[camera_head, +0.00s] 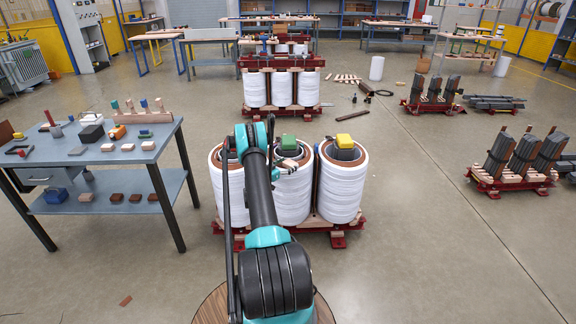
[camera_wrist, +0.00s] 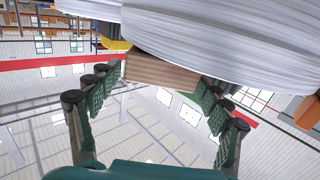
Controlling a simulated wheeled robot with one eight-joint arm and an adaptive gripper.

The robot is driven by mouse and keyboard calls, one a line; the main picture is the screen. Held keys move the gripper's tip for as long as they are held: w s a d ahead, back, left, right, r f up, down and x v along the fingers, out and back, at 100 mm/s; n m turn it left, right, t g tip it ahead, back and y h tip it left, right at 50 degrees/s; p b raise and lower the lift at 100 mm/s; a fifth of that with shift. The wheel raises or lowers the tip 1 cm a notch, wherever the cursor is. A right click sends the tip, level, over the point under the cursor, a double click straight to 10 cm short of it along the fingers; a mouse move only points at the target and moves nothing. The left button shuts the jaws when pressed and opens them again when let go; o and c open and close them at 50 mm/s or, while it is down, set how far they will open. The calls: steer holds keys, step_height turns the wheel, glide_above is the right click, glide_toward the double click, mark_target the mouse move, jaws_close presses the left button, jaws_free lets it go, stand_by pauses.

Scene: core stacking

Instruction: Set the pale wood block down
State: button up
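The pale wood block (camera_wrist: 160,76) sits between the two green-padded fingers of my gripper (camera_wrist: 160,88) in the wrist view, with its ends against the fingertips. In the head view my gripper (camera_head: 291,163) is at the middle white coil (camera_head: 294,195), just in front of the green block (camera_head: 288,141) on that coil's top. The pale block is hard to make out there. A yellow block (camera_head: 344,140) lies on top of the right coil (camera_head: 341,188).
The coils stand close together on a red-footed base (camera_head: 338,240). A grey table (camera_head: 110,152) with blocks and tools stands at the left. Another set of coils (camera_head: 282,90) stands behind. Open floor (camera_head: 430,230) lies to the right.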

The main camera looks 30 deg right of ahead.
steer(key=shift+r, duration=0.1)
steer(key=f+v, duration=0.1)
steer(key=v, duration=1.1)
steer(key=s+a+r+n+y, duration=0.1)
steer(key=a+r+n+y, duration=0.4)
steer(key=r, duration=0.6)
steer(key=s+a+r+n+y, duration=0.2)
steer(key=s+a+r+y, duration=0.1)
steer(key=s+a+r, duration=0.7)
steer(key=s+a+n+y, duration=0.8)
steer(key=s+a, duration=1.5)
steer(key=s, duration=0.4)
steer(key=shift+s+a+f+y, duration=0.2)
steer(key=shift+s+f+y, duration=0.2)
steer(key=shift+y, duration=0.1)
